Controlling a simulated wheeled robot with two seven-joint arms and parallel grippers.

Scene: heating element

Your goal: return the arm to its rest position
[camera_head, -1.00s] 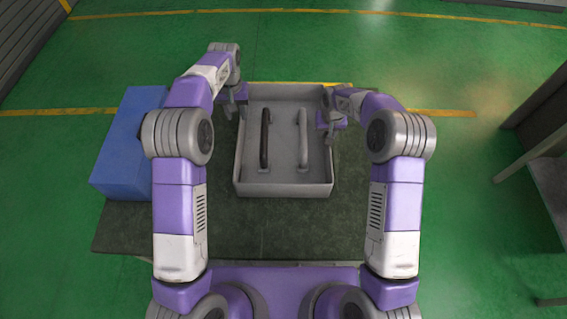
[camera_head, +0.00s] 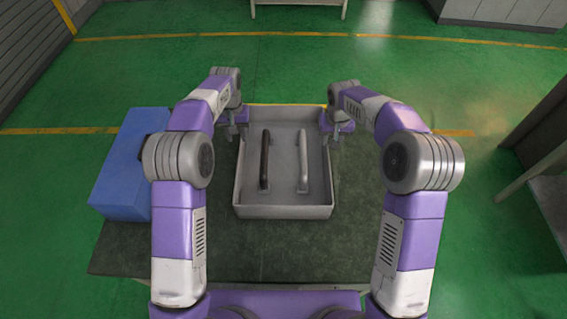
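My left gripper (camera_head: 236,131) hangs by the left wall of a grey tray, near its far corner. My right gripper (camera_head: 334,135) hangs by the tray's right wall, at a similar height. Both are small in view, and the gap between their fingers is not clear. Neither shows anything held. The grey tray (camera_head: 284,211) stands on the dark table. Inside it lie a dark handle-shaped bar (camera_head: 265,160) on the left and a light grey one (camera_head: 303,162) on the right, apart from each other.
A blue box (camera_head: 119,180) stands on the table's left side, partly behind my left arm. The dark table top (camera_head: 285,252) is bare in front of the tray. A grey bench or shelf (camera_head: 546,190) stands at the right, beyond a strip of green floor (camera_head: 480,215).

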